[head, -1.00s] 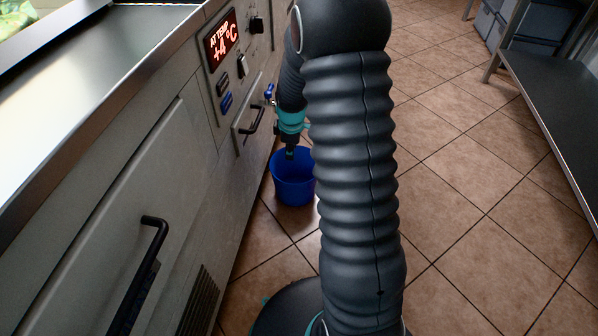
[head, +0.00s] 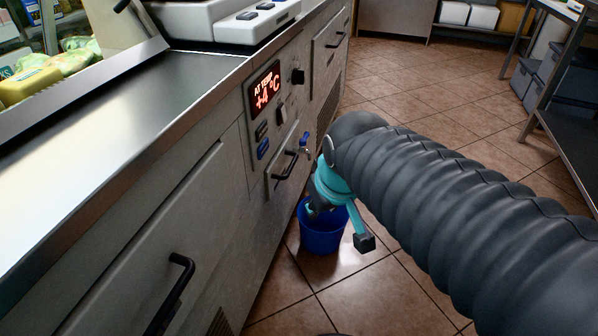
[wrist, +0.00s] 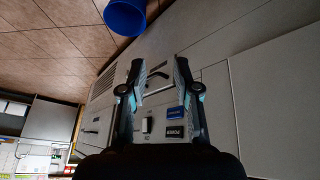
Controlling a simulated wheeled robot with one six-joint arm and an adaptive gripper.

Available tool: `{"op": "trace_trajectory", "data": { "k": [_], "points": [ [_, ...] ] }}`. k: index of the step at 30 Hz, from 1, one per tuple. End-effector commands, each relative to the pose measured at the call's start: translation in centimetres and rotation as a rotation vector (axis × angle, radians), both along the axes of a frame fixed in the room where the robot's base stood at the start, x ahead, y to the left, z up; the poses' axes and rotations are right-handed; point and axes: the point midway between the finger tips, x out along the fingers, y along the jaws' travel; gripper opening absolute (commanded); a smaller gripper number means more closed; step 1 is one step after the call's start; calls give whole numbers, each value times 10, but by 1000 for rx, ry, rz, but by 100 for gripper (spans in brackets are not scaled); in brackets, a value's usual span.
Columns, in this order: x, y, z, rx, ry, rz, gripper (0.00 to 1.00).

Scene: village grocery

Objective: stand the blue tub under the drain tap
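The blue tub (head: 322,238) stands upright on the tiled floor close to the counter front, and it also shows at the top of the wrist view (wrist: 125,16). The drain tap (head: 304,140), with a blue handle, sticks out of the counter front above and slightly left of the tub. I cannot tell whether the tub is straight below it. My gripper (wrist: 161,70) is open and empty, its fingers wide apart. In the head view it overlaps the tub, but the wrist view shows the tub outside the fingers.
The counter front carries a black pull handle (head: 286,166) beside the tap and a red temperature display (head: 265,88). Another handle (head: 170,296) sticks out nearer me. Floor to the right is clear up to a shelf rack (head: 568,110) with grey bins.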

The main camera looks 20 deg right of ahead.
Motion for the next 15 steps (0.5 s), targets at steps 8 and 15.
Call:
{"op": "trace_trajectory", "data": {
  "k": [8, 15],
  "points": [
    [-50, 9, 7, 80, -46, -129, 31],
    [-55, 9, 6, 91, -49, -147, 31]
  ]
}}
